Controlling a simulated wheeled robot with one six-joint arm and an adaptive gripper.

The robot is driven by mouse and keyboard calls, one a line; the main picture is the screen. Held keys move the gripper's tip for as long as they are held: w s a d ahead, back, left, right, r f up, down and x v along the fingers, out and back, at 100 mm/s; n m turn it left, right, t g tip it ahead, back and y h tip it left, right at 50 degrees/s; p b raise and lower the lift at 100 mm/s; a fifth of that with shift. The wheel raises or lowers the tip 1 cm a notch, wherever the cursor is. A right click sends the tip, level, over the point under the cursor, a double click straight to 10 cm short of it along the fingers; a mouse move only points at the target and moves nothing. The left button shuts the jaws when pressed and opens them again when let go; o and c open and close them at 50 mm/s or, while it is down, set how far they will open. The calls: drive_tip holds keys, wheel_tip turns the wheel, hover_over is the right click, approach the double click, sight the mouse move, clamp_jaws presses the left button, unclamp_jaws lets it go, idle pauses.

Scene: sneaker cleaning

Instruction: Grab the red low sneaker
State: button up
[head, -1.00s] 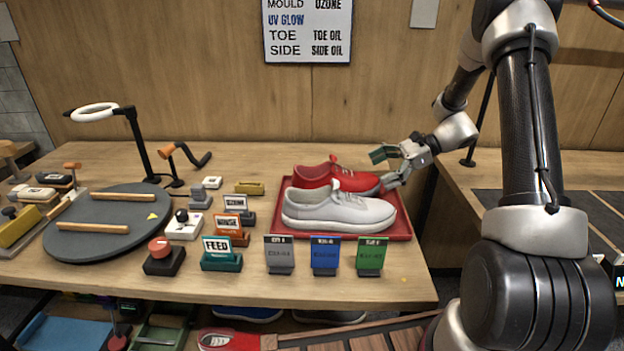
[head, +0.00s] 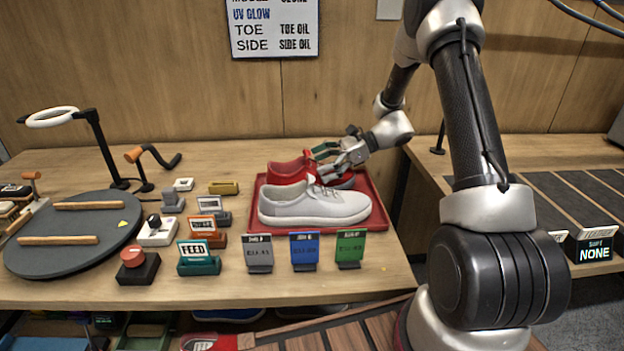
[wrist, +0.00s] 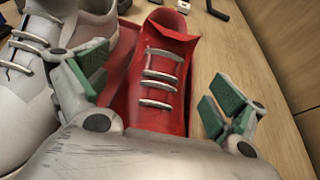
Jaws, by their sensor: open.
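The red low sneaker (head: 292,170) sits on the red tray (head: 384,226), behind the white sneaker (head: 315,204), which hides part of it in the head view. In the wrist view the red sneaker (wrist: 160,85) lies between the green-padded fingers of my gripper (wrist: 155,92), its pale laces facing up. My gripper (head: 324,162) is open at the toe end of the red sneaker. A gap shows between the right finger and the shoe. The left finger is between the red and the white sneaker (wrist: 28,85), close to both.
The grey round turntable (head: 75,240) stands at the left, with the ring lamp (head: 52,117) behind it. Grey, blue and green cards (head: 304,250) stand in front of the tray. A wooden wall rises behind the table.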

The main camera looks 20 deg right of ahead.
drive_tip(key=shift+a, duration=0.15)
drive_tip(key=shift+c, duration=0.5)
drive_tip(key=c, duration=1.3)
